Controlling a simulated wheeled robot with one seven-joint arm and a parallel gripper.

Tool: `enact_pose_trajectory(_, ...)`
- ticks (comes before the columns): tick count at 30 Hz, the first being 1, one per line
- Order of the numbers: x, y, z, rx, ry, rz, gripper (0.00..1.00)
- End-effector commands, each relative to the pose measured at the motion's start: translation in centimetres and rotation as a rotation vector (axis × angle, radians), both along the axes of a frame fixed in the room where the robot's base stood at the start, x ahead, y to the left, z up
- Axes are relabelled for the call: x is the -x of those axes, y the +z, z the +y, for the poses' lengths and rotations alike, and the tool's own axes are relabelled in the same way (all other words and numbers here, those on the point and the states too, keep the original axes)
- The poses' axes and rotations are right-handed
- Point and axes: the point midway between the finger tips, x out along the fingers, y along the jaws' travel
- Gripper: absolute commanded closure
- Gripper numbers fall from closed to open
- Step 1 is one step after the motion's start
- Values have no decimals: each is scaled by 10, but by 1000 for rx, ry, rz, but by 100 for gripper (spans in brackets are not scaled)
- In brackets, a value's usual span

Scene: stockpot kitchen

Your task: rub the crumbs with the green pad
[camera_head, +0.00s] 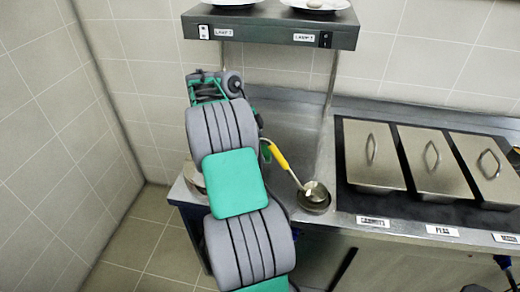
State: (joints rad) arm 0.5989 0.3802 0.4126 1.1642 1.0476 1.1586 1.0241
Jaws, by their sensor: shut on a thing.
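My grey and green arm reaches up over the left part of the steel counter (285,118) and covers much of it. My gripper's fingers are hidden behind the arm, so I cannot see what they hold. A small bit of green (266,151) shows at the arm's right edge beside the ladle handle; I cannot tell whether it is the green pad or part of my arm. I can make out no crumbs on the visible part of the counter.
A ladle with a yellow handle (280,158) lies right of my arm, its bowl (315,195) near the front edge. Several lidded steel pans (433,160) fill the right. A shelf (268,27) with white plates hangs above. A round metal vessel (193,179) shows partly at left.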

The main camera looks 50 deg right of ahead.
Motion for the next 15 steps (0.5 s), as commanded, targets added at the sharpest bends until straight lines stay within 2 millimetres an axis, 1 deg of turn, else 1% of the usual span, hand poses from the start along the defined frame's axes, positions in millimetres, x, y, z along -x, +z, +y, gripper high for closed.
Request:
enact_pose_trajectory(1, 0, 12, 0, 0, 0, 0, 79)
enact_pose_trajectory(3, 0, 18, 0, 0, 0, 0, 79)
enact_pose_trajectory(11, 0, 17, 0, 0, 0, 0, 79)
enact_pose_trajectory(15, 0, 24, 0, 1, -1, -1, 79)
